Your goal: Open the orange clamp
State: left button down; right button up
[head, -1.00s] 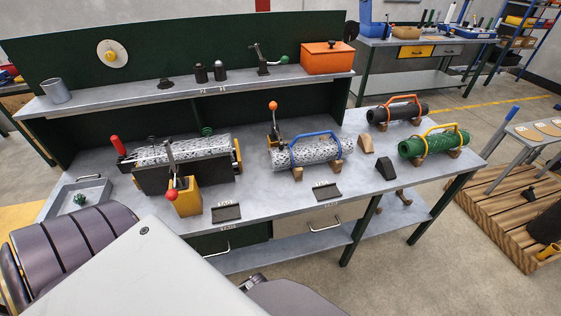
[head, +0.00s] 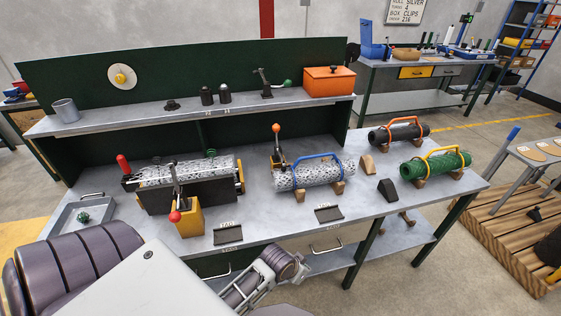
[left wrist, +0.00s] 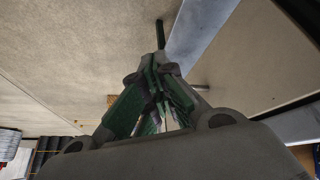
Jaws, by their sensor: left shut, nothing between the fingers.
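A clamp with an orange ball on its lever (head: 276,129) stands on the bench at the left end of a mesh roll with a blue handle (head: 318,171). Its lever points up; its jaw is too small to make out. My left gripper (left wrist: 158,62) shows in the left wrist view with its green fingers together and nothing between them. It points toward the floor and a green post, away from the clamp. A grey arm part of mine shows at the bottom of the head view, below the bench front. My right gripper is not clearly seen.
A red-ball lever on a yellow block (head: 189,217) stands by a larger mesh roll (head: 185,171) at left. A black roll (head: 405,134) and a green roll (head: 436,165) lie at right. The shelf (head: 140,118) stands behind. Dark small blocks lie along the bench front.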

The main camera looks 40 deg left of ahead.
pick_arm(q)
jog(key=w+d+r+n+t+h, duration=0.1)
jog(key=w+r+n+t, duration=0.1)
jog(key=w+r+t, duration=0.65)
jog(key=w+d+r+n+t+h, duration=0.1)
jog(key=w+r, duration=0.5)
jog(key=r, duration=0.7)
jog(key=w+d+r+n+t+h, duration=0.15)
jog(key=w+r+t, duration=0.25)
jog(key=w+r, duration=0.5)
jog(key=w+a+r+n+t+y, duration=0.1)
jog(key=w+a+r+n+y, duration=0.1)
jog(key=a+r+n+y, duration=0.45)
jog(key=w+a+r+n+y, duration=0.2)
jog(key=a+r+n+y, duration=0.1)
jog(key=a+n+y, duration=0.55)
jog(key=s+a+f+n+g+y, duration=0.1)
jog(key=a+f+n+g+y, duration=0.1)
jog(key=n+g, duration=0.5)
jog(key=s+a+f+n+g+y, duration=0.1)
jog(key=a+f+n+g+y, duration=0.2)
jog(key=f+n+g, duration=0.3)
jog(key=shift+s+n+g+y+p, duration=0.3)
jog(key=shift+n+g+y, duration=0.25)
jog(key=shift+n+g, duration=0.8)
pick_arm(e)
jog(key=shift+s+a+r, duration=0.3)
jog(key=shift+a+r, duration=0.05)
jog(key=shift+a, duration=0.25)
